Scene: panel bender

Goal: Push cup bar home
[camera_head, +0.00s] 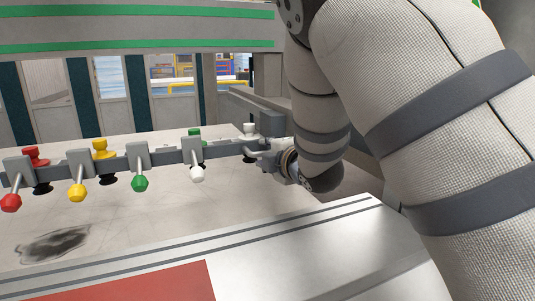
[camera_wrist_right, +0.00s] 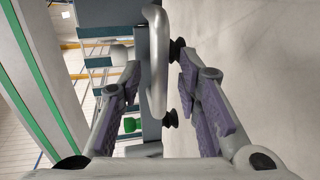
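The cup bar (camera_head: 165,156) runs across the head view above a pale sheet, with dark suction cups beneath it. Red, yellow, green and white knobs stand behind it, and levers with matching ends hang at its front. My right gripper (camera_head: 255,150) is at the bar's right end. In the right wrist view, my right gripper (camera_wrist_right: 160,75) is open, its purple-padded fingers on either side of a pale curved handle (camera_wrist_right: 157,70) on the bar. Gaps show between both fingers and the handle. My left gripper is out of view.
A pale table (camera_head: 110,215) lies under the bar, with a dark smudge at the left. A grey ledge (camera_head: 290,245) and a red panel (camera_head: 130,284) are in front. A green-striped beam (camera_head: 140,27) crosses above. My right arm hides the right side.

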